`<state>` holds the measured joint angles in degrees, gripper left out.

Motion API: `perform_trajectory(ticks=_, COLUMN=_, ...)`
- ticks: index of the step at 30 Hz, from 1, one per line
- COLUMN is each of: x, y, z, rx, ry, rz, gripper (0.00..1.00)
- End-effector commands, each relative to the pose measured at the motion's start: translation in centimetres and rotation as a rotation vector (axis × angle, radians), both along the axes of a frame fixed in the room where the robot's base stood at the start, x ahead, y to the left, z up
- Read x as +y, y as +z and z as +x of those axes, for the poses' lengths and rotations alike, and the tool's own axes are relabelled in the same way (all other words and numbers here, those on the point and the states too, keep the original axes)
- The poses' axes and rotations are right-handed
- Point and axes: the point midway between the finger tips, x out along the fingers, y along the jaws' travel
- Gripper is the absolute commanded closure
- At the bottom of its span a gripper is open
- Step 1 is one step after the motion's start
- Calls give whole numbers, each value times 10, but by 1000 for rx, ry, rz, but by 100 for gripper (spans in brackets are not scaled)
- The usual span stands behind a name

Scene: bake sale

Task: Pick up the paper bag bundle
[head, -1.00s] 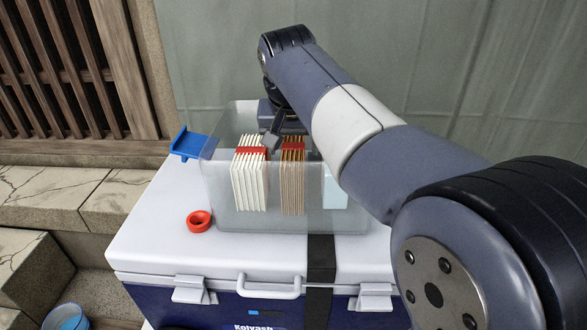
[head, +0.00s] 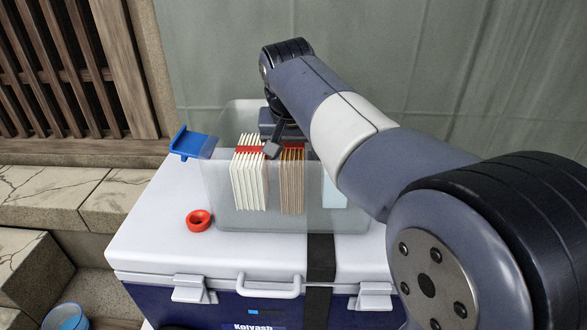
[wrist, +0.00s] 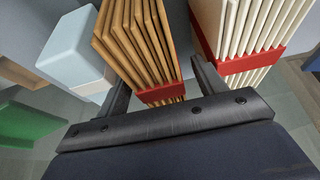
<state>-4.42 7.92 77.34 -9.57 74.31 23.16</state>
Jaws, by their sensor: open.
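A brown bundle of thin flat pieces with a red band (head: 292,185), which looks like the paper bag bundle, stands upright in a clear bin (head: 222,221). In the wrist view the brown bundle (wrist: 146,42) lies between the two fingers of my gripper (wrist: 160,80). The gripper is open, with one finger on each side of the bundle; I cannot tell whether either touches it. In the head view my gripper (head: 284,145) is low over the top of the bundle, and its far finger is hidden. A cream bundle with a red band (head: 249,180) stands just left.
A pale blue block (head: 333,190) stands in the bin to the right of the brown bundle. The bin is on a white cooler lid (head: 150,235). A blue holder (head: 190,143) and a red ring (head: 199,221) are at the left. The lid's front left is clear.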

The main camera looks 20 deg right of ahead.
Motion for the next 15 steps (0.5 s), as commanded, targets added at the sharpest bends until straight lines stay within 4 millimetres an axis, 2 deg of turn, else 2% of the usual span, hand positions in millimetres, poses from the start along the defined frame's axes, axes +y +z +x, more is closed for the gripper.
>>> perform_trajectory(ticks=5, x=0, y=0, z=0, rx=0, ry=0, rz=0, gripper=34)
perform_trajectory(ticks=15, x=0, y=0, z=0, rx=0, ry=0, rz=0, gripper=61)
